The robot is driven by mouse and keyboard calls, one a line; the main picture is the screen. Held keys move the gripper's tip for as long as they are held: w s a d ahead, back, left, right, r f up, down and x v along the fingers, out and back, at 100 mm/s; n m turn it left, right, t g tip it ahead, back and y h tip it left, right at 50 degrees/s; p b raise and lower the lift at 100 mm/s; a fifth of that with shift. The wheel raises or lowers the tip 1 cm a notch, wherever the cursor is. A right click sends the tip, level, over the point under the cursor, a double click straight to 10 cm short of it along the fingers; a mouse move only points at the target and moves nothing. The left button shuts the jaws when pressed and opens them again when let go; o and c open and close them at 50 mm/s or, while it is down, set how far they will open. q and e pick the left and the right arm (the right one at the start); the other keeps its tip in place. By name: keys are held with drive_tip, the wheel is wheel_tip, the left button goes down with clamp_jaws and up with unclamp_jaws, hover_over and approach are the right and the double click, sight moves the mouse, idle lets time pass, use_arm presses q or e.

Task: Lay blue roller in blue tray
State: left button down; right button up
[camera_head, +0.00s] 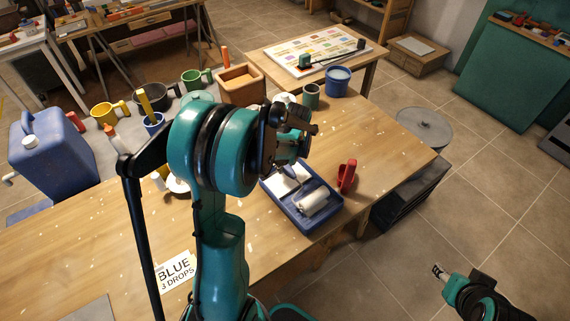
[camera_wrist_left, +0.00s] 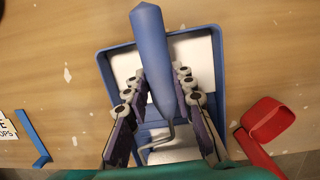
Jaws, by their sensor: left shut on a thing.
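The blue tray (camera_head: 287,213) sits near the front right edge of the wooden table, and it also shows in the left wrist view (camera_wrist_left: 217,70). My left gripper (camera_wrist_left: 163,88) is shut on the blue handle (camera_wrist_left: 150,45) of the roller, over the tray. The roller's bent wire (camera_wrist_left: 160,140) runs down from the handle. Its white sleeve (camera_head: 312,202) appears in or just above the tray; I cannot tell whether it touches. In the head view my arm and wrist hide most of the handle. My right gripper (camera_head: 440,272) is at lower right, away from the table; its jaws are unclear.
A red tool (camera_head: 347,176) stands right of the tray. A card reading BLUE 3 DROPS (camera_head: 175,272) lies at the front. Several mugs, a blue jerrycan (camera_head: 52,155), a wooden box (camera_head: 241,84) and a blue pot (camera_head: 337,80) stand farther back. The table's front middle is mostly clear.

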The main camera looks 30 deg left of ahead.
use_arm(q)
drive_tip(key=shift+f+b, duration=0.7)
drive_tip(key=shift+f, duration=0.15)
drive_tip(key=c, duration=1.2)
unclamp_jaws()
drive_tip(key=shift+r+p, duration=3.65)
drive_tip(key=shift+r, duration=1.45)
drive_tip(key=shift+f, duration=0.1)
